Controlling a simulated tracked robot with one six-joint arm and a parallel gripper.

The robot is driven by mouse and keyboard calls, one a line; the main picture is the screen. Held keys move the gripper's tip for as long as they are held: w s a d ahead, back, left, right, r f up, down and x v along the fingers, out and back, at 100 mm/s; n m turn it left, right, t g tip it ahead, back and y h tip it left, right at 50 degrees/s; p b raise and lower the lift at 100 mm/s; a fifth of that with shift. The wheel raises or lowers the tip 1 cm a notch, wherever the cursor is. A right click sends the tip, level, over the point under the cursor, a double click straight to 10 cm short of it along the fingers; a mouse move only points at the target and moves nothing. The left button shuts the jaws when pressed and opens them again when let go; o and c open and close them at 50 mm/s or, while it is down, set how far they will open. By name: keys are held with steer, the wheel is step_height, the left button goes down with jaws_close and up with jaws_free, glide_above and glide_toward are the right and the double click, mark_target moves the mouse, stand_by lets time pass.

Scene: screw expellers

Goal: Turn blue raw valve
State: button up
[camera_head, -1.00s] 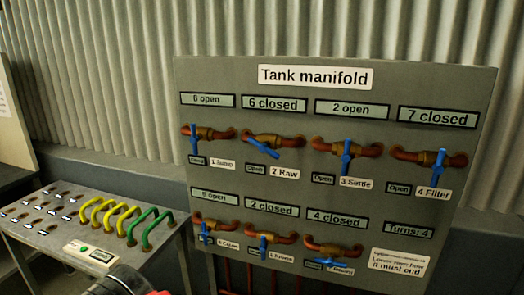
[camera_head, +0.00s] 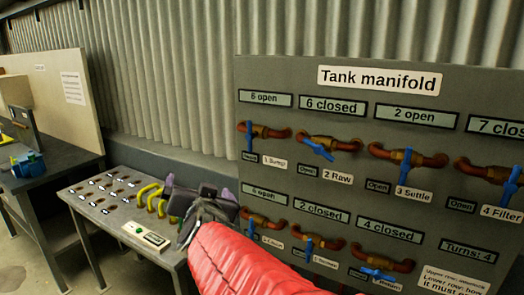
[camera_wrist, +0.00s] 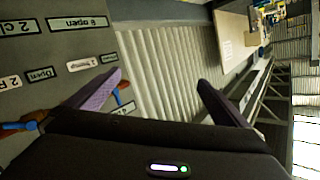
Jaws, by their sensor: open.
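The grey tank manifold panel (camera_head: 300,88) stands at the right in the head view. The blue raw valve (camera_head: 318,149) is in its upper row, second from left, above the "2 Raw" label (camera_head: 337,176). Its lever slants down to the right, and the sign above reads "6 closed". In the wrist view a blue lever (camera_wrist: 18,127) by a partly cut-off "2 R" label shows at the left edge. My gripper (camera_head: 203,190) is open and empty, left of and below the valve, apart from it. In the wrist view its fingers (camera_wrist: 160,88) are spread wide.
Other blue-levered valves surround it, such as the Sump valve (camera_head: 250,140) and Settle valve (camera_head: 405,165). A side table (camera_head: 75,203) with yellow handles (camera_head: 150,192) stands at left, partly behind my gripper. A dark workbench (camera_head: 40,180) is farther left.

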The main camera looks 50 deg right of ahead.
steer(key=s+d+r+m+g+h, duration=0.2)
steer(key=s+d+m+g+h, duration=0.5)
steer(key=d, duration=0.6)
steer(key=m+g+h, duration=0.2)
steer(key=m+g, duration=0.1)
glide_toward(319, 149)
steer(key=a, duration=0.4)
steer(key=shift+f, duration=0.3)
steer(key=shift+d, duration=0.15)
steer(key=d, duration=0.4)
steer(key=w+d, duration=0.1)
steer(key=d, duration=0.4)
steer(key=w+d, duration=0.1)
steer(key=d, duration=0.3)
steer(key=shift+d, duration=0.25)
steer(key=shift+c, duration=0.3)
